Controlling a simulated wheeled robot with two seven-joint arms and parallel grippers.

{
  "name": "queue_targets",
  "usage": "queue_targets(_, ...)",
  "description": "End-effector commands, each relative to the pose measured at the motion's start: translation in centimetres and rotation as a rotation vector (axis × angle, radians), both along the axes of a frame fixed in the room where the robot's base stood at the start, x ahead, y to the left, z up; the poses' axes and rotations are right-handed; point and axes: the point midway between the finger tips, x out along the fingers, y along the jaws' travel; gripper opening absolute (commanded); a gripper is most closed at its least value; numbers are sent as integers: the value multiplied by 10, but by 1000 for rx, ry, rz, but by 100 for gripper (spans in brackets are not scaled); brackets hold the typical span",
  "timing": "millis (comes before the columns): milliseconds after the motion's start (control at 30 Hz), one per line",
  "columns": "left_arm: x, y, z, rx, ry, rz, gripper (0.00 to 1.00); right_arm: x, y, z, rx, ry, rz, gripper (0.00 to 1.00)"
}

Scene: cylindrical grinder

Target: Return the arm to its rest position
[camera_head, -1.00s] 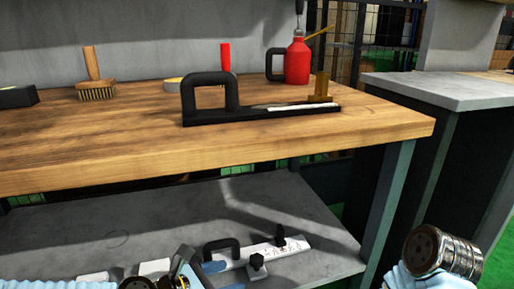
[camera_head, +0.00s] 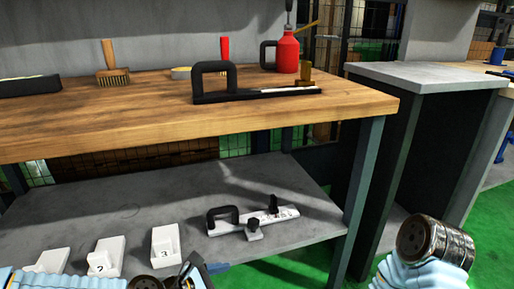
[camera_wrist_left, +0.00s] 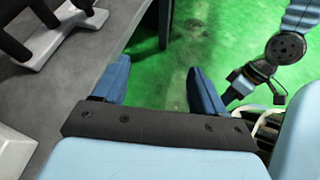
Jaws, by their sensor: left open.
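My left arm shows at the bottom of the head view, with part of the left gripper (camera_head: 196,270) at the frame's lower edge. In the left wrist view the left gripper (camera_wrist_left: 160,88) has its two blue fingers spread apart, with nothing between them. It is beside the grey shelf edge, with green floor behind the fingers. My right arm (camera_head: 432,245) is bent at the lower right of the head view, clear of the bench. I cannot make out the right gripper's fingers.
A white fixture with a black handle (camera_head: 247,221) lies on the lower grey shelf (camera_head: 120,205), near numbered white blocks (camera_head: 166,246). Above, the wooden bench (camera_head: 130,120) holds a black-handled tool (camera_head: 215,84), brush (camera_head: 113,75) and red oil can (camera_head: 288,52). Green floor (camera_head: 295,272) is open at right.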

Motion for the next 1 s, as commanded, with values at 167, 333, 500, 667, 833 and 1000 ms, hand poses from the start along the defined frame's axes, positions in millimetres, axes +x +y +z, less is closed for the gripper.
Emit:
queue_targets(167, -9, -12, -21, 127, -66, -124, 71, 0, 1, 16, 0, 0, 1, 43)
queue_targets(333, -29, -23, -57, 313, -170, -323, 71, -1, 2, 35, 1, -1, 3, 43)
queue_targets(500, -68, -24, -107, 586, -342, -685, 71, -2, 3, 63, 1, -1, 6, 43)
queue_targets(667, -108, 6, -151, 849, -537, -1124, 71, -3, 5, 87, 2, -2, 9, 43)
queue_targets(833, -123, 31, -168, 963, -638, -1362, 71, -3, 5, 95, 2, -1, 10, 43)
queue_targets(1000, -123, 31, -168, 963, -638, -1362, 71, -3, 5, 95, 2, -1, 10, 43)
